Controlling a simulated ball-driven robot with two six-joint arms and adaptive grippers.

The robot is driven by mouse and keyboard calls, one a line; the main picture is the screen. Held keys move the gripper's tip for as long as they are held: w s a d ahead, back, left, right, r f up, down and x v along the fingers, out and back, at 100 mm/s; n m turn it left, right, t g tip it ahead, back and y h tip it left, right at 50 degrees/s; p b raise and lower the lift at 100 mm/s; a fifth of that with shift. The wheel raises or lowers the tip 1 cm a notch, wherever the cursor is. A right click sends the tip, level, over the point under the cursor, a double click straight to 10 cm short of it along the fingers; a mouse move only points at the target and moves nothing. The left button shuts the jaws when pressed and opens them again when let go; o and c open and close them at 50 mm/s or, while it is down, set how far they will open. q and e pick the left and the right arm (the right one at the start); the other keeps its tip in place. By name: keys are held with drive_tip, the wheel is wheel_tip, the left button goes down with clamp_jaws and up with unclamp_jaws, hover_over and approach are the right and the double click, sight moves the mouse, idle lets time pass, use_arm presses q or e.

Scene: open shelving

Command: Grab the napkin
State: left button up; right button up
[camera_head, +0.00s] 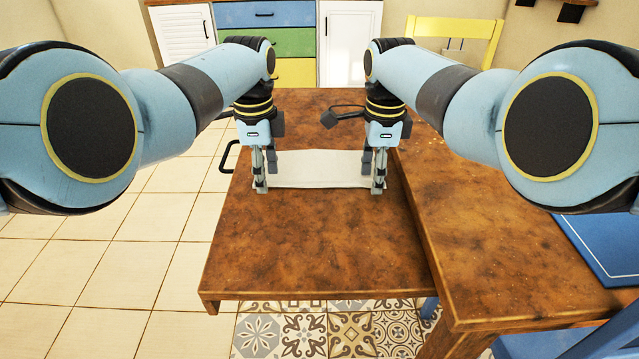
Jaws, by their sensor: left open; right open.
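A white napkin (318,170) lies flat on the brown wooden table, stretched between my two grippers. My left gripper (266,186) points down at the napkin's left end, with its fingers open. My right gripper (372,186) points down at the napkin's right end, with its fingers open. The fingers hide parts of both ends of the napkin. I cannot tell whether the fingertips touch the cloth or the table.
The brown table top (310,250) is clear in front of the napkin. A second wooden table (500,250) adjoins it on the right, with a blue mat (605,235) on it. A yellow chair (455,27) and a cabinet with coloured drawers (265,42) stand behind.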

use_arm(q)
drive_tip(key=shift+f, duration=0.15)
use_arm(e)
drive_tip(key=shift+f, duration=0.1)
use_arm(q)
drive_tip(key=shift+f+b, duration=0.3)
use_arm(e)
drive_tip(key=shift+f, duration=0.35)
use_arm(q)
drive_tip(key=shift+s+f, duration=0.1)
drive_tip(key=shift+f, duration=0.05)
use_arm(e)
drive_tip(key=shift+s, duration=0.1)
use_arm(q)
drive_tip(key=shift+c, duration=0.2)
use_arm(e)
drive_tip(key=shift+c, duration=0.2)
use_arm(q)
drive_tip(key=shift+s+f, duration=0.15)
drive_tip(key=shift+f, duration=0.05)
clamp_jaws()
use_arm(e)
drive_tip(key=shift+s+f, duration=0.1)
drive_tip(key=shift+f, duration=0.05)
clamp_jaws()
use_arm(q)
drive_tip(key=shift+s+f, duration=0.1)
use_arm(e)
drive_tip(key=shift+s+f, duration=0.1)
